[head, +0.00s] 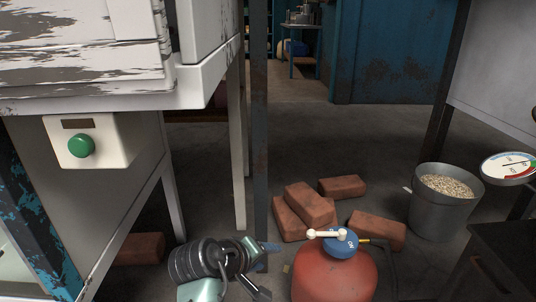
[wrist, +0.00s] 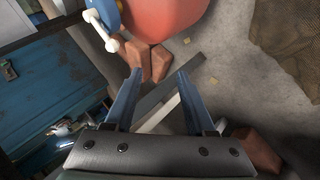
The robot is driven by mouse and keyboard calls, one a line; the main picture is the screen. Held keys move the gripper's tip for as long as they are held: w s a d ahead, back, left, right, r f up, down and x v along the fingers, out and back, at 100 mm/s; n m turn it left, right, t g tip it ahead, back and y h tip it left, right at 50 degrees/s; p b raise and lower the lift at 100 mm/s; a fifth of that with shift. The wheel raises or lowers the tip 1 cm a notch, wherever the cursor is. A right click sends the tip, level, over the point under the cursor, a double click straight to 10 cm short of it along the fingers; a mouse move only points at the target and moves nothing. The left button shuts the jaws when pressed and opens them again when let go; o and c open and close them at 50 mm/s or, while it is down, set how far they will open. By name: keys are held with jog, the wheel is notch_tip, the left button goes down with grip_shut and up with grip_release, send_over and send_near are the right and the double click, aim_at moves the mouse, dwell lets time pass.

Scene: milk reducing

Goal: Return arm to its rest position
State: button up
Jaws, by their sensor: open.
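My gripper (head: 266,258) is low in the head view, just left of a red tank (head: 335,275) with a blue dial (head: 341,244) and a cream lever (head: 326,234). In the wrist view, the two blue fingers of my gripper (wrist: 160,76) stand apart with nothing held between them. The red tank (wrist: 165,18) shows at the top of that view, beyond the fingertips. The dial and lever show at its upper left. I cannot tell the exact gap between my gripper and the tank.
Several bricks (head: 310,205) lie on the floor behind the tank. A bucket of grain (head: 440,210) and a round gauge (head: 508,167) are at the right. A metal post (head: 259,130) rises behind my gripper. A white box with a green button (head: 82,146) is at the left.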

jog(key=s+r+m+t+y+p, duration=0.2)
jog(key=s+r+t+p, duration=0.7)
jog(key=r, duration=1.8)
jog(key=s+r+m+t+y+p, duration=0.15)
jog(key=s+r+t+p, duration=0.25)
jog(key=r+p, duration=1.6)
jog(key=s+r+m+t+y+p, duration=0.25)
jog(key=s+r+t, duration=0.4)
jog(key=r, duration=2.75)
notch_tip(320, 180, up, 37)
jog(key=p, duration=3.7)
jog(key=shift+s+d+r+h+p, duration=0.2)
jog(key=shift+s+d+h+p, duration=0.1)
jog(key=shift+s+h+p, duration=0.15)
